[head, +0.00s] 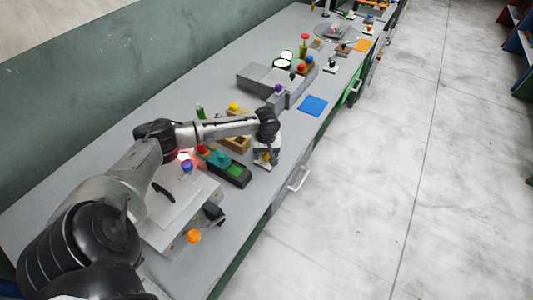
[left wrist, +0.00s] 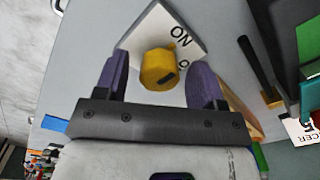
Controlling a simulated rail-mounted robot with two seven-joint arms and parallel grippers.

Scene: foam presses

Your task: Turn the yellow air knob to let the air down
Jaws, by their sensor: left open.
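The yellow air knob (left wrist: 157,68) sits on a white plate (left wrist: 145,33) with black "ON" lettering in the left wrist view. My left gripper (left wrist: 158,84) is open, with its two purple fingers on either side of the knob. There seems to be a gap between each finger and the knob. In the head view my left gripper (head: 266,148) points down over the small white-plated stand near the bench's front edge, and it largely hides the knob there. My right gripper is not in view.
A teal and black box with a green top (head: 234,170) stands just left of the gripper. A wooden block with a yellow ball (head: 234,106) is behind. A grey press with a blue knob (head: 187,166) is nearer. A blue mat (head: 313,106) lies farther along the grey bench.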

